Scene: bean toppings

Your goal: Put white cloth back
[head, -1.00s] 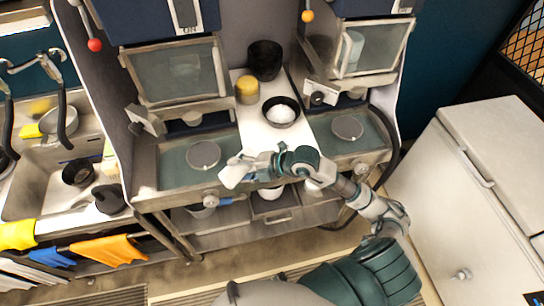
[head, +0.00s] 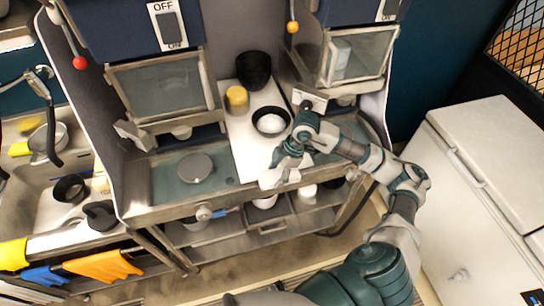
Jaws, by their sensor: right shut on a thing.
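My right gripper (head: 288,166) is over the front edge of the steel counter, just below the white board. It is shut on a small white piece (head: 272,180), which looks like the white cloth, folded or bunched. The gripper's own pale parts make its outline hard to tell. Yellow (head: 12,254), blue (head: 46,275) and orange (head: 103,266) cloths hang along the front of the sink counter at the lower left. My left gripper is not in view.
On the white board (head: 242,150) stand a black bowl with white contents (head: 271,121), a yellow-topped jar (head: 237,98) and a black container (head: 254,70). A round grey lid (head: 195,168) lies left. A white chest (head: 490,200) stands right; the floor in front is clear.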

